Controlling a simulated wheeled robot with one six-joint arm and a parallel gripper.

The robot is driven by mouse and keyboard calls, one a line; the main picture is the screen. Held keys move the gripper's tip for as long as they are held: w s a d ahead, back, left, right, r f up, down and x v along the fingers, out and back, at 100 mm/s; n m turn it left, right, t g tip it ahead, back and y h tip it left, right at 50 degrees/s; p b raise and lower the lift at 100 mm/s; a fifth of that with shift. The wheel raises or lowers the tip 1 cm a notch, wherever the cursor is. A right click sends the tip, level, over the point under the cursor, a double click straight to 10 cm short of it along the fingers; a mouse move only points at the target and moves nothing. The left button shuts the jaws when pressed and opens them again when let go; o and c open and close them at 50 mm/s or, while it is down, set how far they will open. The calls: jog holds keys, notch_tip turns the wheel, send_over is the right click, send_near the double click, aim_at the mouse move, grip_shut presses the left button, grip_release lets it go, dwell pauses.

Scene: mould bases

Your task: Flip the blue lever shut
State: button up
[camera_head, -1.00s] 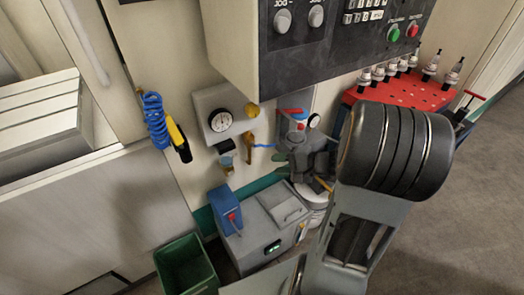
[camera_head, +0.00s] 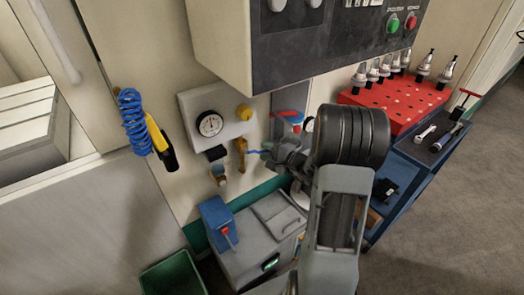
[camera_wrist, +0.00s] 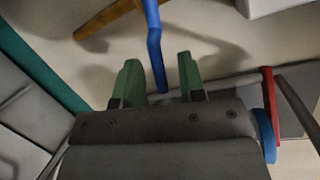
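The blue lever (camera_head: 258,152) is a thin bent bar beside an orange-yellow handle on the wall panel. In the wrist view the blue lever (camera_wrist: 153,38) runs down from the top edge, and its lower end lies between the two green fingertips. My gripper (camera_wrist: 161,82) is open, with a finger on each side of the lever and visible gaps to both. In the head view my gripper (camera_head: 277,157) is at the right end of the lever, partly hidden by my own arm. The lever's pivot is not clear.
The orange handle (camera_wrist: 105,18) is close by at upper left in the wrist view. A red bar (camera_wrist: 270,105) and blue disc (camera_wrist: 263,135) sit close on the right. A gauge (camera_head: 209,123) is on the panel. A grey box (camera_head: 262,240) stands below. The control cabinet (camera_head: 300,50) overhangs above.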

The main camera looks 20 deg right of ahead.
jog(key=shift+x, duration=1.2)
jog(key=shift+c, duration=0.5)
grip_shut()
